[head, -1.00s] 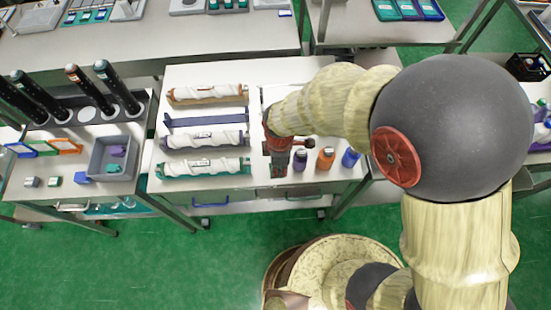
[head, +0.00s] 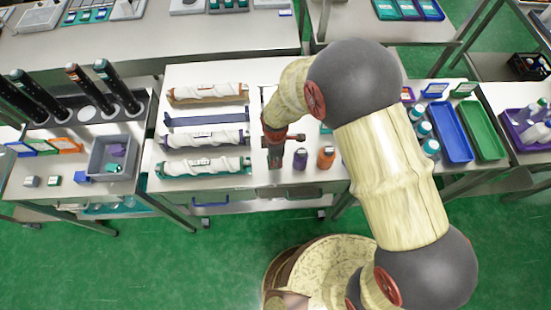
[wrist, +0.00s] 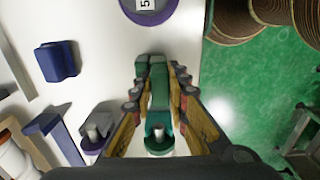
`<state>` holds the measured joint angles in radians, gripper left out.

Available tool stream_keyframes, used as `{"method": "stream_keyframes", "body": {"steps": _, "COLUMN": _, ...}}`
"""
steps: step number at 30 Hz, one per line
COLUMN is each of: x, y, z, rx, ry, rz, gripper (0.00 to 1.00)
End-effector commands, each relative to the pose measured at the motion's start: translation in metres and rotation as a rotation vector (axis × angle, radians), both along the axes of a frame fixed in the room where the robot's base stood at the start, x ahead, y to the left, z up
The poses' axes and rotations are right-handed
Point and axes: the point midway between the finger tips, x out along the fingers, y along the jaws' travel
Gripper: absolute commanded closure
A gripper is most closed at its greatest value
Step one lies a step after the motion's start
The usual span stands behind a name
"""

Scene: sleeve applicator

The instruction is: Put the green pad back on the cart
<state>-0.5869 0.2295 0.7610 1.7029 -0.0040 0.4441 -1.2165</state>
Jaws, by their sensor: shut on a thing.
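In the wrist view, a green pad (wrist: 158,88) is between the two fingers of my gripper (wrist: 158,80), which is shut on it. A teal round piece with a metal peg (wrist: 158,138) shows nearer the camera, between the finger bases; I cannot tell whether it joins the pad. In the head view, my gripper (head: 275,160) points down over the right part of the white cart top (head: 215,78), left of the purple bottle. The pad is not clear in that view, and I cannot tell whether it touches the cart.
A purple bottle (head: 300,158) and an orange bottle (head: 326,157) stand close right of my gripper. Wrapped white rolls (head: 205,139) lie left of it. A blue block (wrist: 60,61) lies on the white surface. A grey bin (head: 100,160) stands on the left table.

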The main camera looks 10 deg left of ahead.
Motion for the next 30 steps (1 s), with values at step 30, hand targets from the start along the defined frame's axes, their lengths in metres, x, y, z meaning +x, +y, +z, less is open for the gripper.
{"method": "stream_keyframes", "body": {"steps": 30, "x": 0.0000, "y": 0.0001, "z": 0.0022, "rx": 0.000, "ry": -0.001, "rz": 0.000, "gripper": 0.66}}
